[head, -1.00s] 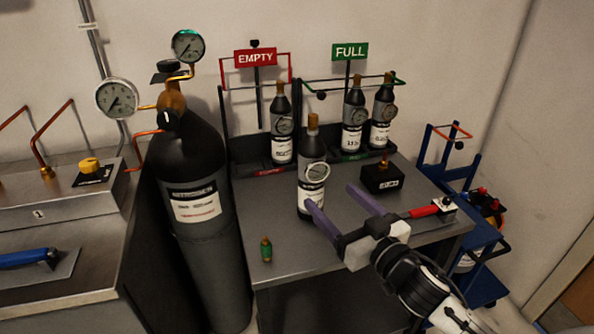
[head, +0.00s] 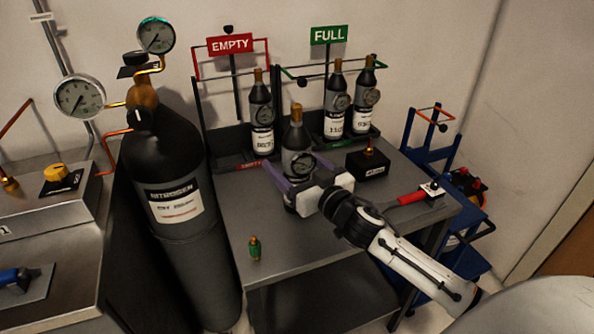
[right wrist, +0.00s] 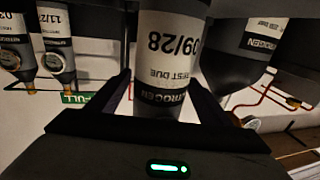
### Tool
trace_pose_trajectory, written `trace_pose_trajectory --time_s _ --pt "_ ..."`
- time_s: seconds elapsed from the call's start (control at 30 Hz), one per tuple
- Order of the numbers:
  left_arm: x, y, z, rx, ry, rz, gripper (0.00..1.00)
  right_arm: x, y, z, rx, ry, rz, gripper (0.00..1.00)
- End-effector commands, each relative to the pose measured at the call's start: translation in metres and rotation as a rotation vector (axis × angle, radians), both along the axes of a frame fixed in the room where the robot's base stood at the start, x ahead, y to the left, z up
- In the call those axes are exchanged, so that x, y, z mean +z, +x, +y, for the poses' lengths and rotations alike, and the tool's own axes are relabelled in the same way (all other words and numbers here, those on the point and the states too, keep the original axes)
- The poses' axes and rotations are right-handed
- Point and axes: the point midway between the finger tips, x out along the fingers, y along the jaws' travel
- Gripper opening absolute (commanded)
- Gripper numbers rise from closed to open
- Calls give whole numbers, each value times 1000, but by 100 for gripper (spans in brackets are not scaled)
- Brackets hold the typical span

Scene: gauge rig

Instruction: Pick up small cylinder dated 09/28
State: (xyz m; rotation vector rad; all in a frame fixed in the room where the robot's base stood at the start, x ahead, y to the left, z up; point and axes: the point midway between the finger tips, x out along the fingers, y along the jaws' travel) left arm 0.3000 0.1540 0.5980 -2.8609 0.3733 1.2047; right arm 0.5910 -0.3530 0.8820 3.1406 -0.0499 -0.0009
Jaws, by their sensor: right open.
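The small dark cylinder (head: 298,137) with a brass top and a gauge stands upright on the metal table. In the right wrist view, which is upside down, its white label (right wrist: 172,40) reads 09/28. My right gripper (head: 290,159) is open, with its purple fingers on either side of this cylinder. The right wrist view also shows the cylinder's body between the two dark fingers (right wrist: 162,95). I cannot tell whether either finger touches it. The gripper hides part of its lower body in the head view. My left gripper is not in view.
One small cylinder (head: 261,105) stands under the EMPTY sign (head: 230,44); two more (head: 334,110) stand under the FULL sign (head: 328,35). A black box (head: 369,165), red-handled tool (head: 411,198) and green fitting (head: 254,248) are on the table (head: 225,215). A large nitrogen cylinder (head: 165,165) stands left.

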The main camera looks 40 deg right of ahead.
Motion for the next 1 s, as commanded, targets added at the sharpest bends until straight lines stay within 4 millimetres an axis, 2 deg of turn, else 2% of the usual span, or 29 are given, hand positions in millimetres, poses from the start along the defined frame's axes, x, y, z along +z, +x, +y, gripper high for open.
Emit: trace_pose_trajectory --time_s 0.1,0.37,0.77,0.8,1.0 --pt "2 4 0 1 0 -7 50 1 11 0 1 0 -1 73" --pt "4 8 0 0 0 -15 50 0 13 0 1 0 1 73" --pt "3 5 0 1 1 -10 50 0 12 0 0 1 1 7" --pt "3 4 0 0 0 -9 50 4 13 0 2 0 -7 2" --pt "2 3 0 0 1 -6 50 4 13 0 2 0 -7 2"
